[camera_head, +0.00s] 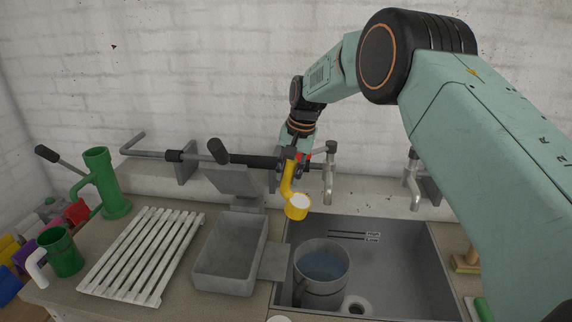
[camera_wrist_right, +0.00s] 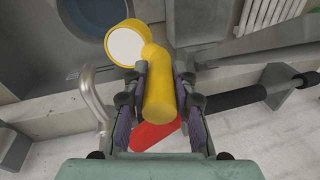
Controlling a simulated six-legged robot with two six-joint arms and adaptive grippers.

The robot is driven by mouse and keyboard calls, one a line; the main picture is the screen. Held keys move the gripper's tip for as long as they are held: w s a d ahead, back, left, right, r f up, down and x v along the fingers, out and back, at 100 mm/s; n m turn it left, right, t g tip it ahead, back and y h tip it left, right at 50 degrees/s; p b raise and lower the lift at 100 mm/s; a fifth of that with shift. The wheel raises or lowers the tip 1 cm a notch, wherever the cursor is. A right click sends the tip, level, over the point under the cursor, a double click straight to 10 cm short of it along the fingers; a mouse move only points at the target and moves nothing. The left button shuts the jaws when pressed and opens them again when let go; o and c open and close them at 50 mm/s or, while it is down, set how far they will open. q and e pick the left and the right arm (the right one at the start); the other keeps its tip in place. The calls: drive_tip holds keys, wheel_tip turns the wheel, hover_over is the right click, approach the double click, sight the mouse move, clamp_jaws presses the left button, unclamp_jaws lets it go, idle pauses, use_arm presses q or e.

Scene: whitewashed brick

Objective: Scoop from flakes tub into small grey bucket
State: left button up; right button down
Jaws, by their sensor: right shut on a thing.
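My right gripper (camera_head: 290,160) is shut on the handle of a yellow scoop (camera_head: 287,182). The scoop's round cup, with a white surface inside, hangs above the sink's back left edge. In the right wrist view the gripper (camera_wrist_right: 160,82) has a finger on each side of the scoop's handle (camera_wrist_right: 160,98). A small grey bucket (camera_head: 318,291) stands upright in the sink, bluish inside, below and to the right of the scoop. I cannot tell for certain which container is the flakes tub; a grey rectangular tub (camera_head: 223,284) with a raised lid stands left of the sink. My left gripper is out of view.
The grey sink (camera_head: 400,270) has a drain beside the bucket and taps (camera_head: 329,175) behind it. A white slatted rack (camera_head: 142,255) lies left of the tub. A green mug (camera_head: 64,254) and a green pump-like piece (camera_head: 105,185) stand at the far left.

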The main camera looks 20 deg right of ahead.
sight(291, 199)
drive_tip(key=f, duration=0.1)
drive_tip(key=d+f, duration=0.1)
drive_tip(key=s+f+t+y, duration=0.1)
drive_tip(key=shift+d, duration=0.25)
drive_tip(key=shift+s+f, duration=0.15)
drive_tip(key=shift+f, duration=0.15)
drive_tip(key=b, duration=0.1)
drive_tip(key=f+b, duration=0.1)
drive_tip(key=b, duration=0.1)
drive_tip(key=shift+s+a+f+t+y, duration=0.1)
drive_tip(key=shift+s+t+y, duration=0.1)
drive_tip(key=shift+t+y, duration=0.15)
drive_tip(key=shift+w+d, duration=0.15)
drive_tip(key=shift+d, duration=0.2)
drive_tip(key=shift+a, duration=0.1)
drive_tip(key=shift+s+a, duration=0.25)
drive_tip(key=shift+w+d+f, duration=0.15)
drive_tip(key=shift+f, duration=0.15)
